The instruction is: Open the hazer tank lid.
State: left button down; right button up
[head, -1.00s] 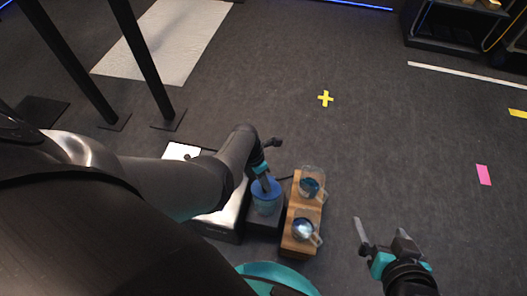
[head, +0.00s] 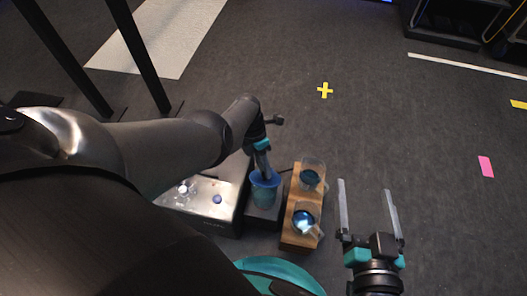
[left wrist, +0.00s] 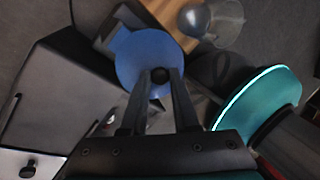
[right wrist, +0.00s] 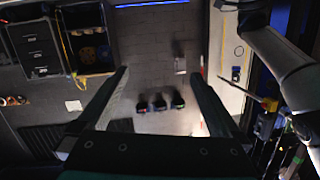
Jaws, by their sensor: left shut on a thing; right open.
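The hazer tank (head: 263,196) is a small bluish see-through cup on a dark base, left of a wooden block in the head view. Its round blue lid (head: 271,178) has a dark knob. My left gripper (head: 263,171) is shut on that knob from above. The left wrist view shows the blue lid (left wrist: 140,52) between and beyond the fingers of my left gripper (left wrist: 160,78). The lid sits at the tank's top, seemingly raised slightly; a gap is hard to tell. My right gripper (head: 366,186) is open and empty, right of the wooden block.
A wooden block (head: 291,236) stands close to the tank's right and carries two glass cups (head: 312,175) with handles. A silver box (head: 205,213) with knobs is at the tank's left. Dark stand posts (head: 140,55) rise further left.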

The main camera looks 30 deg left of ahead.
pick_arm(q)
jog(key=shift+w+r+b, duration=0.1)
jog(key=shift+w+b, duration=0.05)
jog(key=shift+b, duration=0.15)
pick_arm(e)
jog(key=shift+s+a+r+t+y, duration=0.3)
jog(key=shift+s+r+t, duration=0.1)
jog(key=shift+t, duration=0.2)
pick_arm(q)
jog(key=shift+g, duration=0.3)
pick_arm(e)
jog(key=shift+r, duration=0.1)
pick_arm(q)
jog(key=c, duration=0.7)
grip_release()
jog(key=shift+r, duration=0.1)
